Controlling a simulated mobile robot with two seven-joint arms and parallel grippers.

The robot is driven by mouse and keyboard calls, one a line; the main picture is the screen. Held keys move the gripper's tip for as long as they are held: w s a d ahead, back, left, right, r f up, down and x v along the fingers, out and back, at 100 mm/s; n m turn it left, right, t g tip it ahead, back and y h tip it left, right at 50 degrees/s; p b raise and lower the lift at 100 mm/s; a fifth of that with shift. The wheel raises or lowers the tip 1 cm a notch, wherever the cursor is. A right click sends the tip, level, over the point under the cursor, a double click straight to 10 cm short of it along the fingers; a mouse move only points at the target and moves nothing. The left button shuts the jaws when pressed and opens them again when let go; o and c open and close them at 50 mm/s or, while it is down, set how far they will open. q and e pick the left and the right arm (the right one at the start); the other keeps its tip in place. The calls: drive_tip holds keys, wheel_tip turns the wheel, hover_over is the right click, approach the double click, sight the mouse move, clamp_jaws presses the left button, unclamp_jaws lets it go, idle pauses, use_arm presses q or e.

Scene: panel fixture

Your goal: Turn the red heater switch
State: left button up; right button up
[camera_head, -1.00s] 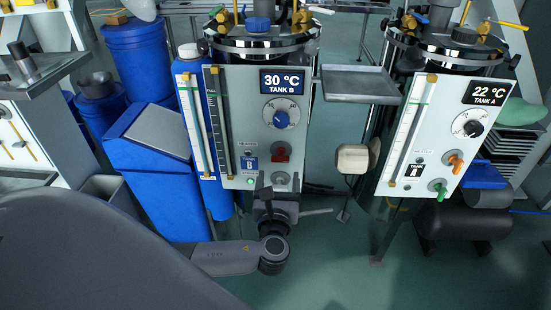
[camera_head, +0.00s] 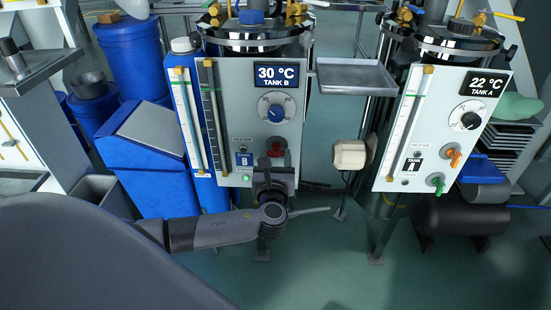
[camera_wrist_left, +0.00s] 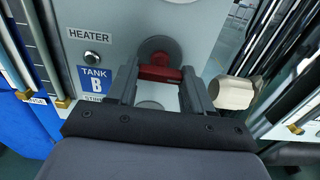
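The red heater switch (camera_head: 277,144) is a red knob on the lower part of the Tank B panel (camera_head: 232,100), right of the HEATER label. It also shows in the left wrist view as a red bar (camera_wrist_left: 160,73) lying about level on a round grey base. My left gripper (camera_head: 272,163) is just below and in front of the switch. In the wrist view its two fingers (camera_wrist_left: 160,80) stand apart, one at each end of the red bar. I cannot tell whether they touch it. My right gripper is not in view.
The Tank B dial (camera_head: 276,113) is above the switch, under a 30 °C display (camera_head: 277,76). The Tank A panel (camera_head: 440,130) stands at the right with orange and green handles. A cream-coloured block (camera_head: 349,154) is between the panels. Blue containers (camera_head: 150,150) stand left.

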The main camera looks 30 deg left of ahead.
use_arm(q)
drive_tip(key=shift+n, duration=0.3)
drive_tip(key=n, duration=0.3)
drive_tip(key=shift+f+n, duration=0.1)
drive_tip(key=shift+n, duration=0.2)
drive_tip(key=n+b, duration=0.6)
drive_tip(key=n, duration=0.8)
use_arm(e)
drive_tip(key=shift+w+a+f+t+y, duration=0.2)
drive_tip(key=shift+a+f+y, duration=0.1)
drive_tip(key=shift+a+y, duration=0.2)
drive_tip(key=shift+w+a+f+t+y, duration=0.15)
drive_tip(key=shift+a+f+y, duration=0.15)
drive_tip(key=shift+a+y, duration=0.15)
